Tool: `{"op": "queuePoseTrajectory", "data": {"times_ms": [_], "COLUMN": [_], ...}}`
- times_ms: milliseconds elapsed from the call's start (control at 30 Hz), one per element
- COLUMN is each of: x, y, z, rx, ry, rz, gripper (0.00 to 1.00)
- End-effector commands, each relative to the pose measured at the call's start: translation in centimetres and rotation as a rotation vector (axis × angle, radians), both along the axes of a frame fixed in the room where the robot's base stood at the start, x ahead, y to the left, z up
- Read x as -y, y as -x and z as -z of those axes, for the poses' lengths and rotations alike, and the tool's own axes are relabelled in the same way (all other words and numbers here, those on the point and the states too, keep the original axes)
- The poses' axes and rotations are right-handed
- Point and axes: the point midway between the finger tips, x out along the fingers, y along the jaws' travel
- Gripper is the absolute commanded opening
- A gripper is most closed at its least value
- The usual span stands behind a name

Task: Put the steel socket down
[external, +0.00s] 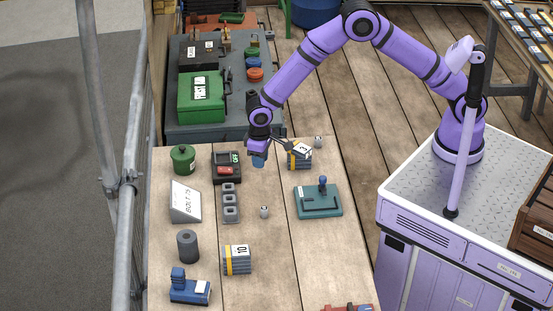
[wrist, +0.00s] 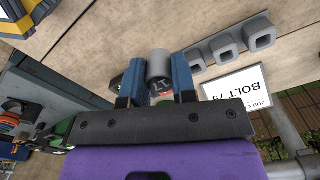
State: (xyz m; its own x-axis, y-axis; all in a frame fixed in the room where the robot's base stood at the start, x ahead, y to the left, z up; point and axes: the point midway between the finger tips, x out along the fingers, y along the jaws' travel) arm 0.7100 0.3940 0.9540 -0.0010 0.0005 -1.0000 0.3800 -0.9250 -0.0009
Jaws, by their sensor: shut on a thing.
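My gripper (external: 259,160) hangs over the wooden bench, just right of the black box with the red and green marks. In the wrist view, its two blue fingers (wrist: 155,76) are shut on a short grey cylinder, the steel socket (wrist: 158,62), with a dark end marked with letters. The held socket is hidden in the external view. The bench surface shows beyond it in the wrist view; I cannot tell whether the socket touches it.
A three-hole grey holder (external: 231,203) stands in front of the gripper, also in the wrist view (wrist: 228,46). A "BOLT 75" sign (external: 186,201), black box (external: 227,168), numbered block (external: 300,155), small grey piece (external: 264,211) and teal fixture (external: 319,202) surround it. Bare bench lies between.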

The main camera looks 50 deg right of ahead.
Motion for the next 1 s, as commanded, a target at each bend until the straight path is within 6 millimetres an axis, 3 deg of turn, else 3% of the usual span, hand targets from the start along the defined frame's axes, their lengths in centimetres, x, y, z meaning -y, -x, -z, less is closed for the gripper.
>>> {"op": "queuePoseTrajectory", "data": {"times_ms": [200, 433, 1000], "x": [-1.6, -1.6, -1.6], "y": [1.7, 1.7, 1.7], "z": [1.0, 4.9, 10.0], "rx": [-0.001, -0.001, 0.001], "ry": [0.001, 0.001, 0.0], "rz": [-0.003, -0.003, -0.004], "gripper": [0.02, 0.02, 0.02]}}
